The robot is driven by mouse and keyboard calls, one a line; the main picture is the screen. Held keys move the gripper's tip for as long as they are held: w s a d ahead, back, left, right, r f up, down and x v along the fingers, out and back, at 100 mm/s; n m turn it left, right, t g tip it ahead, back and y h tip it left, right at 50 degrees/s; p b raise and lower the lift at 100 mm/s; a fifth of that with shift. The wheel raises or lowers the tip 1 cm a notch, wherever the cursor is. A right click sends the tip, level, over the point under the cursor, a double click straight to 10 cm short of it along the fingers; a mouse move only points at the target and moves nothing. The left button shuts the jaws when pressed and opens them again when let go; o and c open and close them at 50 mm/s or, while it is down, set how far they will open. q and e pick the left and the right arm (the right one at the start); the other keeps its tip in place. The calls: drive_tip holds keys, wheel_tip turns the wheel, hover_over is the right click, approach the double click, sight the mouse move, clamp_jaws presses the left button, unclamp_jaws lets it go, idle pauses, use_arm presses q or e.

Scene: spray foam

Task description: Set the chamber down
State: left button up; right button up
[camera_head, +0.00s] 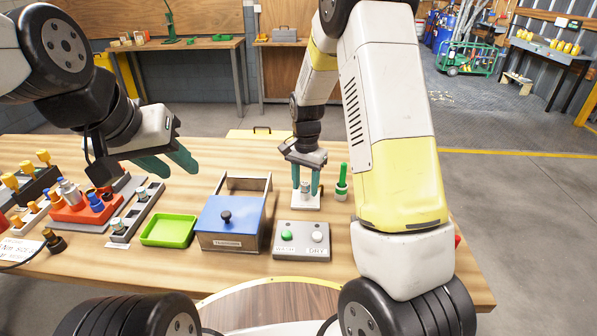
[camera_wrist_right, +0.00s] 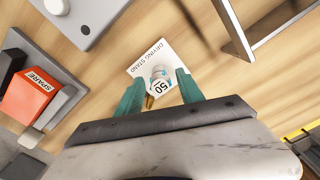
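The chamber (camera_head: 305,188) is a small pale cylinder standing on the white drying stand (camera_head: 308,204) on the table. In the right wrist view the chamber (camera_wrist_right: 160,76) shows a label reading 50, with the stand's plate (camera_wrist_right: 152,57) lettered DRYING STAND around it. My right gripper (camera_head: 306,188) points down, with one green finger on each side of the chamber. Its fingers look spread, with slim gaps beside the chamber. A small brass part (camera_wrist_right: 150,101) shows at the chamber's near side. My left gripper (camera_head: 173,163) is open and empty above the table's left part.
A grey box with a blue lid (camera_head: 229,215) stands left of the stand, beside a green tray (camera_head: 169,231). A green tool (camera_head: 342,184) stands close right. Racks with a red block (camera_head: 85,210) fill the left.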

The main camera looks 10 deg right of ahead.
sight(305, 183)
wheel_tip(305, 183, up, 12)
drive_tip(key=s+d+r+n+t+y, duration=0.2)
drive_tip(key=s+r+n+t, duration=0.15)
drive_tip(key=s+r, duration=0.75)
drive_tip(key=s+r+n+t, duration=0.2)
drive_tip(key=s+n, duration=0.2)
drive_tip(key=s, duration=0.9)
drive_tip(key=shift+d+r+n+t, duration=0.25)
drive_tip(key=shift+d+n+t, duration=0.05)
drive_tip(key=shift+n+t, duration=0.05)
idle(0.8)
